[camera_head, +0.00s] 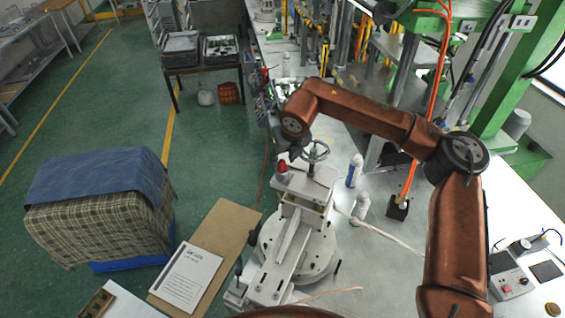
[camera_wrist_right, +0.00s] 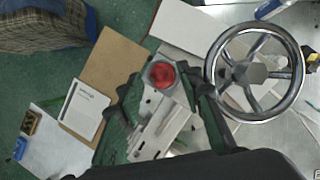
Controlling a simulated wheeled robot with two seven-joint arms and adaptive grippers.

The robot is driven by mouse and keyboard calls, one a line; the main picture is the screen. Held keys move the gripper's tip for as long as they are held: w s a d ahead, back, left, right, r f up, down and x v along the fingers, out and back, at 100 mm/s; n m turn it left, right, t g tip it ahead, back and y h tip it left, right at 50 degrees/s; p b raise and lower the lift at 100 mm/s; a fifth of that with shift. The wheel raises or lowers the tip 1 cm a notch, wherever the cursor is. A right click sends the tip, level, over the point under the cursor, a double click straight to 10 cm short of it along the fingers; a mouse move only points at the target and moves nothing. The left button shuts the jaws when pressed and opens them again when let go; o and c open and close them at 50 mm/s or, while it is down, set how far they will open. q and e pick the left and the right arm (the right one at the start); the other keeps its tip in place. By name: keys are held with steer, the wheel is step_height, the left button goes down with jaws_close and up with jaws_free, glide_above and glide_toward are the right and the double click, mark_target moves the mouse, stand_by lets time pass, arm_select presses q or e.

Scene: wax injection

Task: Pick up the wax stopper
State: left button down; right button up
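The wax stopper appears to be the red-topped piece (camera_head: 283,166) on top of the pale metal machine (camera_head: 310,185) in the head view. In the right wrist view its round red top (camera_wrist_right: 161,74) shows with a grey rim around it. My right gripper (camera_head: 289,150) is just above it, pointing down. In the wrist view the dark fingers of the right gripper (camera_wrist_right: 166,92) are spread, one on each side of the stopper. They look open, with visible gaps to it. My left gripper is not in view.
A handwheel (camera_wrist_right: 258,72) stands close beside the right gripper. White bottles (camera_head: 355,170) stand right of the machine. A brown board (camera_head: 228,232) with a printed sheet (camera_head: 188,277) lies to the left. A cloth-covered block (camera_head: 100,205) stands on the floor.

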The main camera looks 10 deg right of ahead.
steer(key=shift+p+x, duration=0.4)
steer(key=shift+x, duration=1)
steer(key=shift+c, duration=0.3)
steer(key=c, duration=0.7)
steer(key=shift+r, duration=0.15)
